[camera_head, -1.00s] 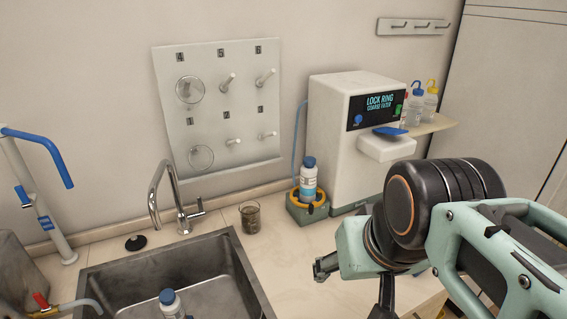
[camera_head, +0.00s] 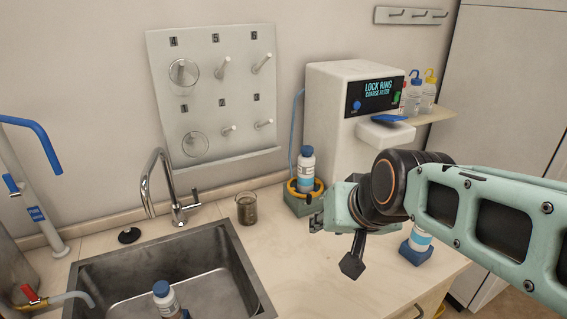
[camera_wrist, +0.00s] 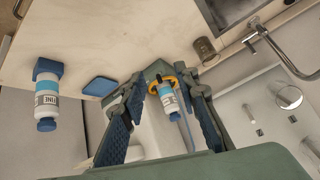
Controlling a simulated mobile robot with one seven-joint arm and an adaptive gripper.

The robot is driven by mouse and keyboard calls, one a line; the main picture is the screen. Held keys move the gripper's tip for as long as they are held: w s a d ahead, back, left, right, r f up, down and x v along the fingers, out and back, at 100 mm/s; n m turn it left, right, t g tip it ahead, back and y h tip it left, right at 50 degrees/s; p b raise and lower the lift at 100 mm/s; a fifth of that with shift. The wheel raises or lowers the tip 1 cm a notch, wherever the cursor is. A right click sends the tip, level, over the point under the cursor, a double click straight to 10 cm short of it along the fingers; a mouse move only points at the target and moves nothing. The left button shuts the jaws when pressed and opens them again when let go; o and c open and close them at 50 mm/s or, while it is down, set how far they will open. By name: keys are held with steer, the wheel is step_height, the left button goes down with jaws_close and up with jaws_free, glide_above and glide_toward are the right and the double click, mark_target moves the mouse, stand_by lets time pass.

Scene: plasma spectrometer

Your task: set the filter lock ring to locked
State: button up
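The yellow-orange lock ring (camera_head: 318,188) sits on a green-grey base (camera_head: 300,203) on the counter, around the foot of an upright blue-capped filter bottle (camera_head: 305,163). The ring also shows in the wrist view (camera_wrist: 157,84), with its bottle (camera_wrist: 168,98) inside it. My gripper (camera_head: 335,243) is in front and to the right of the base, apart from it. In the wrist view my gripper (camera_wrist: 163,85) is open, its two fingers framing the ring and bottle with nothing held. Whether the ring is locked cannot be told.
The spectrometer (camera_head: 340,115) stands behind; its screen reads "LOCK RING COARSE FILTER". A bottle labelled FINE (camera_wrist: 46,100) stands on a blue block. A beaker (camera_head: 246,208), tap (camera_head: 170,190) and sink (camera_head: 100,270) with another bottle (camera_head: 165,297) are left.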

mark_target(309, 199)
steer(key=w+f+t+h+b, duration=0.1)
steer(key=w+f+t+b, duration=0.2)
steer(key=w, duration=0.7)
steer(key=w+d+f+t+h+b, duration=0.1)
steer(key=w+f+t+b, duration=0.3)
steer(key=w+f+b, duration=0.4)
steer(key=w+d+f+t+h+b, duration=0.1)
steer(key=w+f+t+b, duration=0.2)
steer(key=w, duration=0.9)
steer(key=shift+w+f+b, duration=0.15)
steer(key=shift+f+b, duration=0.7)
steer(key=shift+f, duration=0.2)
steer(key=shift+w+f+b, duration=0.15)
steer(key=shift+f+b, duration=0.7)
steer(key=shift+f, duration=0.2)
steer(key=shift+w, duration=0.7)
jaws_close()
